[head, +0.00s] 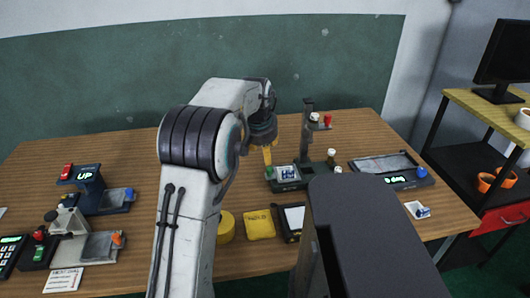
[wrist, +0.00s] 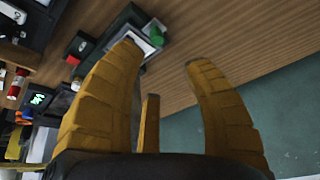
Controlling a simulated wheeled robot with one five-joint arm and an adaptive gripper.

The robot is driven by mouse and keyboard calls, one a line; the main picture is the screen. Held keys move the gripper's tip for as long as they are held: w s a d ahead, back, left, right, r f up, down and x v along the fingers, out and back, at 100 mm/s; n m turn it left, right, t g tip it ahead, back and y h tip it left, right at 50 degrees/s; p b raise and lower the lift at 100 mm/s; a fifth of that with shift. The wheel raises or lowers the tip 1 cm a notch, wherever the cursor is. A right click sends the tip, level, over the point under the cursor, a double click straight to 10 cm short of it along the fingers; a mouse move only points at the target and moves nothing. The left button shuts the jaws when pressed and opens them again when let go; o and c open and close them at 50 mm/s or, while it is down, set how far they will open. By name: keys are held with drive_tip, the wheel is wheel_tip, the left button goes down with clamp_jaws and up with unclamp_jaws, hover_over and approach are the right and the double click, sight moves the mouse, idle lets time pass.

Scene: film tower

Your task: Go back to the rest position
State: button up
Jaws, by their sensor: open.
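In the head view my arm reaches over the wooden table (head: 130,160), and a yellow part of my gripper (head: 267,155) shows just left of the dark tower device (head: 308,140). The rest of my gripper is hidden behind my arm there. In the wrist view a small device with a light screen and a green knob (wrist: 153,36) lies beyond the left fingertip. I cannot tell whether the finger touches it.
A device reading "UP" (head: 88,190) and a grey-plated device (head: 98,246) stand at the left. A flat tray device (head: 392,172) lies at the right. A yellow round container (head: 226,226) and a yellow square (head: 259,225) lie near the front. A shelf (head: 490,125) stands farther right.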

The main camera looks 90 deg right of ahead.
idle(0.8)
